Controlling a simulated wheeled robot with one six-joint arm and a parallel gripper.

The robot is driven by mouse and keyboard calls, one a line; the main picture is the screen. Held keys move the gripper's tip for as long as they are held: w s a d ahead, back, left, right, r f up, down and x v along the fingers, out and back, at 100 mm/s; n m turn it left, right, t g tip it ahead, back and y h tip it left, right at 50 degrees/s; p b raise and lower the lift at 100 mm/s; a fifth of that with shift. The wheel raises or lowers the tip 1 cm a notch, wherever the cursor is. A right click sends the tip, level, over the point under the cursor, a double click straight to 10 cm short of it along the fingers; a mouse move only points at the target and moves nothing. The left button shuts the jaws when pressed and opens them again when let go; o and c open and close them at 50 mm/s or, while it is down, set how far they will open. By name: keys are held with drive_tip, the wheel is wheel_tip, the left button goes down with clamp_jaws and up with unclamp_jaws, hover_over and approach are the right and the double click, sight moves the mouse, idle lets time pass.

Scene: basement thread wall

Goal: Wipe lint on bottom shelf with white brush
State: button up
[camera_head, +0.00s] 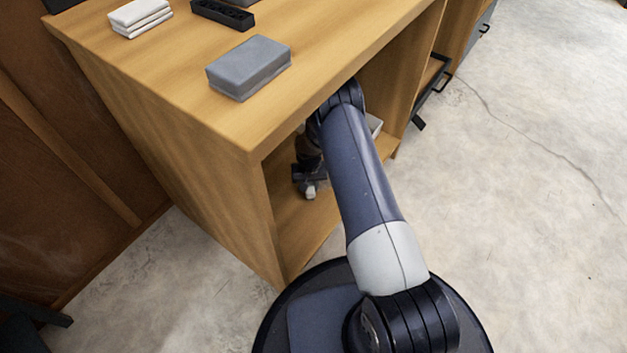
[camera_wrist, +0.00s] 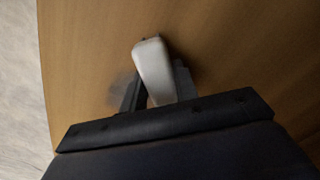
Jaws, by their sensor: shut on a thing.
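My gripper (camera_wrist: 158,92) is shut on the white brush (camera_wrist: 153,68), which shows in the wrist view as a pale rounded handle between the fingers. The brush's far end is close to the wooden bottom shelf (camera_wrist: 235,45); its bristles are hidden, so I cannot tell whether they touch. A grey smudge that may be lint (camera_wrist: 122,84) lies just left of the fingers, partly hidden. In the head view my gripper (camera_head: 309,184) is low inside the open cabinet, above the bottom shelf (camera_head: 300,235), with a bit of the white brush (camera_head: 310,192) showing.
The cabinet top holds a grey block (camera_head: 248,67), a folded white cloth stack (camera_head: 140,18) and a black tray (camera_head: 223,13). A pale object (camera_head: 374,126) sits deeper inside. Concrete floor is free at right.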

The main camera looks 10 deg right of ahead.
sight(326, 183)
drive_tip(key=shift+s+a+f, duration=0.1)
drive_tip(key=shift+s+a, duration=0.15)
drive_tip(key=shift+s, duration=0.2)
drive_tip(key=shift+s+d, duration=0.35)
drive_tip(key=shift+w+d+b, duration=0.4)
drive_tip(key=shift+w+d, duration=0.1)
drive_tip(key=shift+w+d+r+b, duration=0.2)
drive_tip(key=shift+w+d+b, duration=0.4)
drive_tip(key=shift+w+d, duration=0.3)
drive_tip(key=shift+w+d+f, duration=0.15)
drive_tip(key=shift+w+d, duration=2.4)
drive_tip(key=shift+s+d, duration=0.35)
drive_tip(key=shift+s, duration=0.05)
drive_tip(key=shift+s+a+p, duration=0.5)
drive_tip(key=shift+s+a, duration=0.85)
drive_tip(key=shift+s, duration=0.05)
drive_tip(key=shift+s+a+p, duration=0.6)
drive_tip(key=shift+s+a, duration=1.9)
drive_tip(key=shift+a, duration=0.05)
